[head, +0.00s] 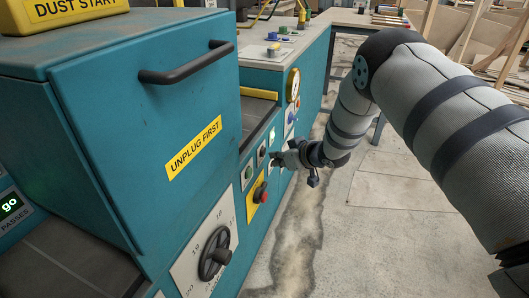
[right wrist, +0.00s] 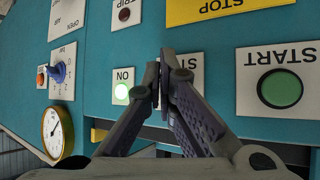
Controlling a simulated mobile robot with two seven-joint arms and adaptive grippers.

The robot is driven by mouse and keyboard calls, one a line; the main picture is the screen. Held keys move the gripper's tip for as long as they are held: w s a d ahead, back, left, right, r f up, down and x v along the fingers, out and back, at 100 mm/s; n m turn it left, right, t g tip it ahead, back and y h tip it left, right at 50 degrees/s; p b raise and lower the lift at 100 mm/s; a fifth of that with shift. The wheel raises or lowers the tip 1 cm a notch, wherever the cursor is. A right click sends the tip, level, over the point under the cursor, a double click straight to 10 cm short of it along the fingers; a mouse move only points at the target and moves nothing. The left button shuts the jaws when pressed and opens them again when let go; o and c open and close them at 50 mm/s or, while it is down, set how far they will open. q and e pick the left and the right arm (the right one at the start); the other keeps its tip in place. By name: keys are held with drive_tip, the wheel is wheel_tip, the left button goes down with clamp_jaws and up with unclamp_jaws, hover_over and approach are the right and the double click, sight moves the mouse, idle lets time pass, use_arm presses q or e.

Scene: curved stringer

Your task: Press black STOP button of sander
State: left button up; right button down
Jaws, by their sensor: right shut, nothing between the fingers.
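My right gripper (head: 275,160) is shut and empty at the front of the teal sander panel. In the right wrist view, upside down, its fingertips (right wrist: 162,72) overlap a white plate (right wrist: 191,68) between the START plate and the lit ON lamp. A yellow plate (right wrist: 228,8) lettered STOP is at the top edge, cut off. In the head view, a yellow plate with a red button (head: 260,192) is below the gripper. My left gripper is out of view.
The green START button (right wrist: 280,89) and lit ON lamp (right wrist: 121,93) flank the fingers. A blue selector knob (right wrist: 59,72) and a gauge (right wrist: 57,132) are farther left. A large black dial (head: 215,255) is lower on the panel. The floor (head: 380,215) beside is clear.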

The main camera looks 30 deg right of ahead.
idle(0.7)
drive_tip(key=shift+w+a, duration=0.25)
drive_tip(key=shift+w, duration=0.1)
drive_tip(key=shift+w+a, duration=0.3)
drive_tip(key=shift+w, duration=0.05)
idle(0.7)
drive_tip(key=shift+s+d, duration=0.55)
drive_tip(key=shift+s, duration=0.15)
